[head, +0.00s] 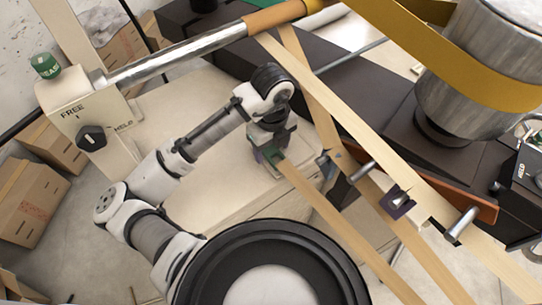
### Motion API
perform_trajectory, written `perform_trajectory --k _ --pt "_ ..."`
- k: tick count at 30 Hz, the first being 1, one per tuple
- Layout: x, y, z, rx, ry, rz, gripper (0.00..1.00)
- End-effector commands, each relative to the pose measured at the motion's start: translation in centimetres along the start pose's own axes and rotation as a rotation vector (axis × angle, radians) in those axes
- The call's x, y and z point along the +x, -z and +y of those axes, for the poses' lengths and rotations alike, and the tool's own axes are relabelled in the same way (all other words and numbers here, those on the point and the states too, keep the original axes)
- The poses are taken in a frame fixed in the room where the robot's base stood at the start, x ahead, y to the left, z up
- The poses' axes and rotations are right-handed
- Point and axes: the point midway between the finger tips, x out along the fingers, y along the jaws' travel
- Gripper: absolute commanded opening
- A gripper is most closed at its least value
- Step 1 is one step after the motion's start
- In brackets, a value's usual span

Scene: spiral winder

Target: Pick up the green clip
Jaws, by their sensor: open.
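A small green clip (271,156) shows right at my gripper, at the upper end of a pale tan strip (330,210). It is small and partly hidden by my gripper. My gripper (267,150) points down over it from the end of my white and grey arm, with the jaws open around or just above the clip. I cannot tell whether the fingers touch it.
A shiny roller bar (175,56) crosses the upper left from a beige post (88,120) with a FREE/HELD knob and green button. A metal cylinder (475,60) with a yellow band stands upper right. Diagonal tan strips run right of my gripper. Cardboard boxes (32,200) stand left.

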Motion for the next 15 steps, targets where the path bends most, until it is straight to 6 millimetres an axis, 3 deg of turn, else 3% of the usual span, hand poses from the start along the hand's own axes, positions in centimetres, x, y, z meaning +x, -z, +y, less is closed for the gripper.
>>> perform_trajectory --k 8,15 --pt "0.51 -0.02 0.00 0.000 0.000 -0.001 0.64" --pt "0.50 -0.01 0.00 0.000 0.000 -0.001 0.34"
